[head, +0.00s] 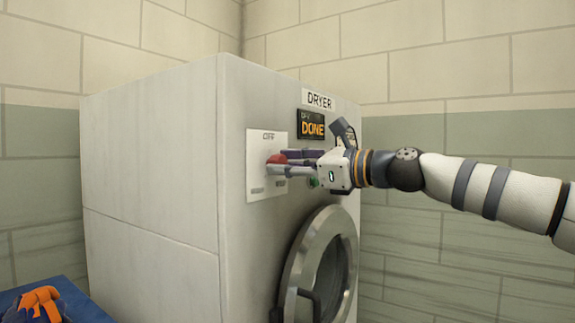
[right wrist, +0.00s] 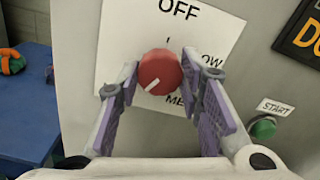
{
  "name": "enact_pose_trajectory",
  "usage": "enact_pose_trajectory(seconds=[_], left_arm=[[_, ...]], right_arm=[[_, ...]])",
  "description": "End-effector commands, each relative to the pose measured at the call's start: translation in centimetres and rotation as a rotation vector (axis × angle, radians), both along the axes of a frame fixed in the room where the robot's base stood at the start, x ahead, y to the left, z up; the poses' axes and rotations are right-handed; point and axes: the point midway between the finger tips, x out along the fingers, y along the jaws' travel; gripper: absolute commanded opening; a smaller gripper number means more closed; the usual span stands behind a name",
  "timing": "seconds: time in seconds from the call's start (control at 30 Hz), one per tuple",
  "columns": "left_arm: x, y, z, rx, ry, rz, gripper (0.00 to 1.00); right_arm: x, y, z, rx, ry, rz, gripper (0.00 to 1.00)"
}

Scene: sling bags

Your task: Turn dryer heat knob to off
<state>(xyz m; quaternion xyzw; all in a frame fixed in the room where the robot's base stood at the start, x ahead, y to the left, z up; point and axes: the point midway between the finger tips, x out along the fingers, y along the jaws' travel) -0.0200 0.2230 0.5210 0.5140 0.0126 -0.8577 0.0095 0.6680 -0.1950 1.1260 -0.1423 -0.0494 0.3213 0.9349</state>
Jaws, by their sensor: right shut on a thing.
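The red heat knob (head: 277,158) sits on a white label plate (head: 258,180) on the front of the white dryer (head: 160,150). In the right wrist view the round knob (right wrist: 160,72) has a white pointer line aimed to the lower left. OFF is printed above the knob, a LOW label, partly covered, to its right, and MED, partly covered, below. My right gripper (head: 281,165) reaches in from the right. Its purple-padded fingers (right wrist: 159,76) are shut on the knob, one on each side. My left gripper is not in view.
A green START button (right wrist: 264,128) is right of the knob. A display reading DONE (head: 312,125) is above my right gripper. The round dryer door (head: 303,250) is below. A blue surface (head: 75,300) with an orange-and-dark bag (head: 38,303) is at lower left.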

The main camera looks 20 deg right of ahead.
Motion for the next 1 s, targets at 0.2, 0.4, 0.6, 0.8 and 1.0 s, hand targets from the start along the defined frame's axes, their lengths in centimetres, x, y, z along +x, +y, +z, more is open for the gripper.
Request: enact_pose_trajectory(seconds=[0.2, 0.4, 0.6, 0.8, 1.0], left_arm=[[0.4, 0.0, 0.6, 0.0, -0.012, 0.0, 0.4], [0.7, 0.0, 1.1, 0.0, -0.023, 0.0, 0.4], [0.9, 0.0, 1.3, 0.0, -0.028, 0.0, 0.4], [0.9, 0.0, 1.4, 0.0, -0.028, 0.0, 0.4], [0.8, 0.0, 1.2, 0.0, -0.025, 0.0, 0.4]], right_arm=[[-0.1, 0.0, 0.3, -0.102, -0.08, -0.001, 0.06], [-0.1, 0.0, 0.2, -0.246, -0.192, -0.001, 0.06], [0.0, 0.0, 0.1, -0.395, -0.308, -0.003, 0.06], [0.0, 0.0, 0.0, -0.545, -0.424, -0.002, 0.06], [0.0, 0.0, -0.1, -0.697, -0.541, -0.002, 0.06]])
